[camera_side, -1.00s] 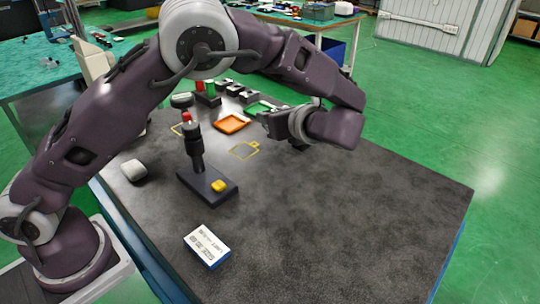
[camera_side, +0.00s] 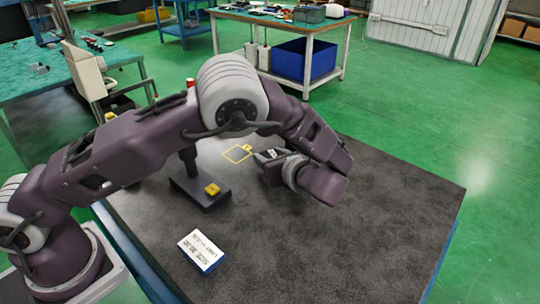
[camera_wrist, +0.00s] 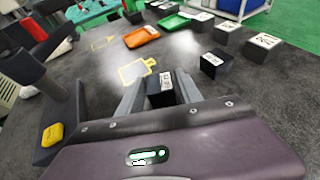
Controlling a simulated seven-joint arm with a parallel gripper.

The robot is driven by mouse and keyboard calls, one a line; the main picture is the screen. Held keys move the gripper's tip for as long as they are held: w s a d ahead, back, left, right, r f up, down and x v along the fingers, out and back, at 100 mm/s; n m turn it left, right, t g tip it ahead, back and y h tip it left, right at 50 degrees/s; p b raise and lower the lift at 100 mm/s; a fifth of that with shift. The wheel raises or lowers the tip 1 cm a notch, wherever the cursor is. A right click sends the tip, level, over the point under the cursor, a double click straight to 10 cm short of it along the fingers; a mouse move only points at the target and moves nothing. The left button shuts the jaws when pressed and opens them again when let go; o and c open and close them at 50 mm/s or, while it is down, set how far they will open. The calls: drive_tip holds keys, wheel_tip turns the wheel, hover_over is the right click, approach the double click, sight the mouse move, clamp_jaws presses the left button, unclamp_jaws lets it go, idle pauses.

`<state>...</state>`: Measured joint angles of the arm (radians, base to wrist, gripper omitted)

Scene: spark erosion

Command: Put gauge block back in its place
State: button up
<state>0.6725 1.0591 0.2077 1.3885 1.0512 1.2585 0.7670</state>
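My gripper (camera_side: 267,164) is low over the table, to the right of a yellow outline (camera_side: 238,153) painted on the dark top. Its two fingers stand on either side of a small black block with a white label, which I take to be the gauge block (camera_wrist: 160,88). The fingers appear shut on the block, and it is also partly visible in the side view (camera_side: 270,153). In the wrist view the yellow outline (camera_wrist: 137,72), with its small tab, lies just beyond the block. I cannot tell whether the block touches the table.
A black stand (camera_side: 190,187) with a post and yellow button (camera_side: 212,189) is left of my gripper. A white-and-blue box (camera_side: 203,250) lies in front. An orange tray (camera_wrist: 141,37), a green tray (camera_wrist: 175,21) and labelled black blocks (camera_wrist: 215,63) are farther back.

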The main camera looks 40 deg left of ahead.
drive_tip(key=shift+o, duration=0.6)
drive_tip(key=shift+s+d+r, duration=0.1)
drive_tip(key=shift+d+r, duration=0.15)
drive_tip(key=v, duration=1.1)
drive_tip(key=shift+d+r, duration=0.2)
drive_tip(key=s+a+r+n+g+h, duration=0.4)
drive_tip(key=s+a+r+n+h, duration=0.4)
drive_tip(key=s+a+r+n, duration=0.45)
drive_tip(key=s+d+n+t+h, duration=0.1)
drive_tip(key=s+n+t+h, duration=0.3)
drive_tip(key=s+n, duration=0.6)
drive_tip(key=s, duration=0.4)
drive_tip(key=shift+s+d+r+h, duration=0.2)
drive_tip(key=shift+d+r+h, duration=0.1)
drive_tip(key=shift+r, duration=0.1)
